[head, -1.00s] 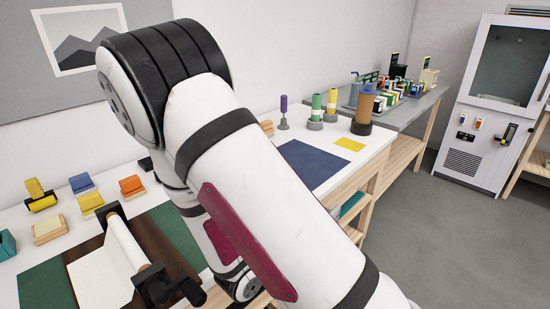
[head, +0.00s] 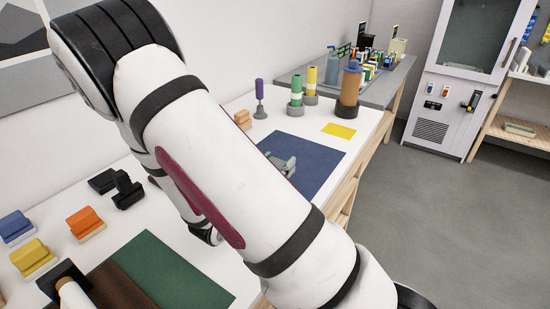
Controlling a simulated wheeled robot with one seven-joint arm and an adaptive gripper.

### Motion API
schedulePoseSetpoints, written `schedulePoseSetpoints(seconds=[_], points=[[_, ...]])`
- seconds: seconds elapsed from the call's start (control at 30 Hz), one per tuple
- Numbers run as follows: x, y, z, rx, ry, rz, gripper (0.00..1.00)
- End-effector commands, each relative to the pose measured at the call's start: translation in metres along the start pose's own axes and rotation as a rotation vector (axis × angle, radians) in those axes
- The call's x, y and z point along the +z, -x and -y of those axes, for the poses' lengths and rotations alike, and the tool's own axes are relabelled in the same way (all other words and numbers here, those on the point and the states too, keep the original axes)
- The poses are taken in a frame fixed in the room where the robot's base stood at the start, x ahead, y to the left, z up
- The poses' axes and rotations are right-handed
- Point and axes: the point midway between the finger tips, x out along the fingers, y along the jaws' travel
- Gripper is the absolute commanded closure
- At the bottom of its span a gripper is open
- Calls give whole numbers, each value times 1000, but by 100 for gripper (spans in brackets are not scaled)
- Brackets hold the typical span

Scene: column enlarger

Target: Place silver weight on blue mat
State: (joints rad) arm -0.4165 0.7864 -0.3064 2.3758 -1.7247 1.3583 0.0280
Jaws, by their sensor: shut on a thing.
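The blue mat (head: 318,158) lies on the white table right of my forearm, which covers its left part. The grey jaw end of my gripper (head: 283,164) shows past the forearm's edge, in front of the mat in the picture. The rest of the gripper is hidden behind my arm. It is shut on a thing. I cannot make out the silver weight clearly among the small grey parts there, nor tell whether it touches the mat.
A yellow mat (head: 339,131) lies beyond the blue one. A purple-handled tool (head: 260,98), green cylinder (head: 296,93), yellow cylinder (head: 311,80) and brown bottle (head: 349,90) stand behind. Coloured blocks and a green mat (head: 165,270) are at left. Floor at right is clear.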

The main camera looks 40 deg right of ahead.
Motion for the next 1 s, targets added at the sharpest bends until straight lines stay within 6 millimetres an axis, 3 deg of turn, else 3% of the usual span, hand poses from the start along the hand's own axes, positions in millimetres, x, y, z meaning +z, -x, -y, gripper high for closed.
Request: schedulePoseSetpoints(seconds=[0.2,0.4,0.6,0.83,1.0], points=[[-5,-45,-27,-2,-2,2,93],[-8,-72,-46,-1,-1,1,93],[-11,-80,-51,0,1,2,93],[-39,-80,-51,0,3,1,93],[-43,-79,-51,0,-1,2,93]])
